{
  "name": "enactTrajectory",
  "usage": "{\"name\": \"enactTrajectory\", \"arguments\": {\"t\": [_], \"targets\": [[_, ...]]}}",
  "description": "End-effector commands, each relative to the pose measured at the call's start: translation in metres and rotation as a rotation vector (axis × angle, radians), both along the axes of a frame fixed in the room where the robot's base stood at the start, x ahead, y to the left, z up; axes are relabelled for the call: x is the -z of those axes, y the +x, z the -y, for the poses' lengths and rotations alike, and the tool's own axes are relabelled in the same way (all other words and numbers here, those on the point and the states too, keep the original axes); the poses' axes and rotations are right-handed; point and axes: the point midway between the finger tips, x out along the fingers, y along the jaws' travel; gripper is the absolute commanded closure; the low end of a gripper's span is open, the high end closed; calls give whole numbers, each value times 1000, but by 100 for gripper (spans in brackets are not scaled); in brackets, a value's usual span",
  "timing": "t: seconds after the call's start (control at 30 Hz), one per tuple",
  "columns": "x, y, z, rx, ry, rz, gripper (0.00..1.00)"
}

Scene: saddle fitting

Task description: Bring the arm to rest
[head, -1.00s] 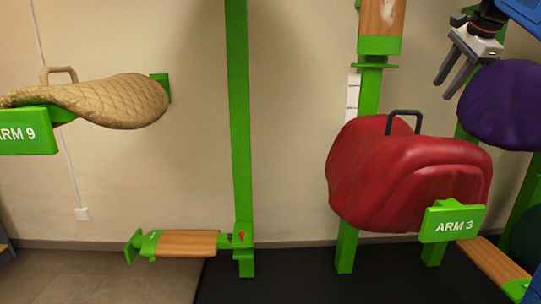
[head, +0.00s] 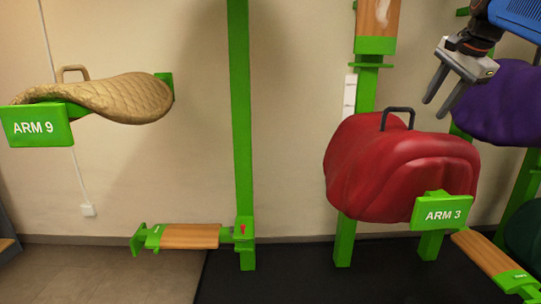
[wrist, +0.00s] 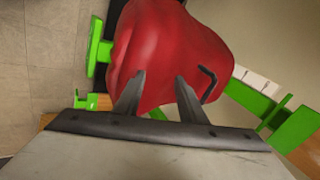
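My gripper (head: 437,92) is at the upper right of the head view, with its two grey fingers apart and nothing between them. It hangs in the air above and to the right of the black handle of the red saddle (head: 385,170). The red saddle sits on the green rack arm labelled ARM 3 (head: 442,212). In the wrist view, the spread fingertips (wrist: 160,82) stand out against the red saddle (wrist: 170,45). The fingers look clear of its handle (wrist: 208,83).
A purple saddle (head: 503,105) is close behind my gripper at the right. A low wooden-topped rack arm (head: 190,237) is bare. The wall space between the left post (head: 240,120) and the red saddle is free.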

Motion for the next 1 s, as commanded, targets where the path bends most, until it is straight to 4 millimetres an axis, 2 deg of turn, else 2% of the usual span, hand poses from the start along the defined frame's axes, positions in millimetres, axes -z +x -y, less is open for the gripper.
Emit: {"name": "enactTrajectory", "arguments": {"t": [0.17, 0.27, 0.4, 0.63, 0.9, 1.0], "targets": [[35, -32, -30, -128, -75, -17, 63], [66, -59, -51, -236, -135, -30, 63], [116, -100, -77, -399, -229, -48, 63], [206, -172, -111, -677, -380, -72, 63], [319, -255, -134, -996, -543, -94, 63], [349, -275, -138, -1080, -585, -97, 63]]}}
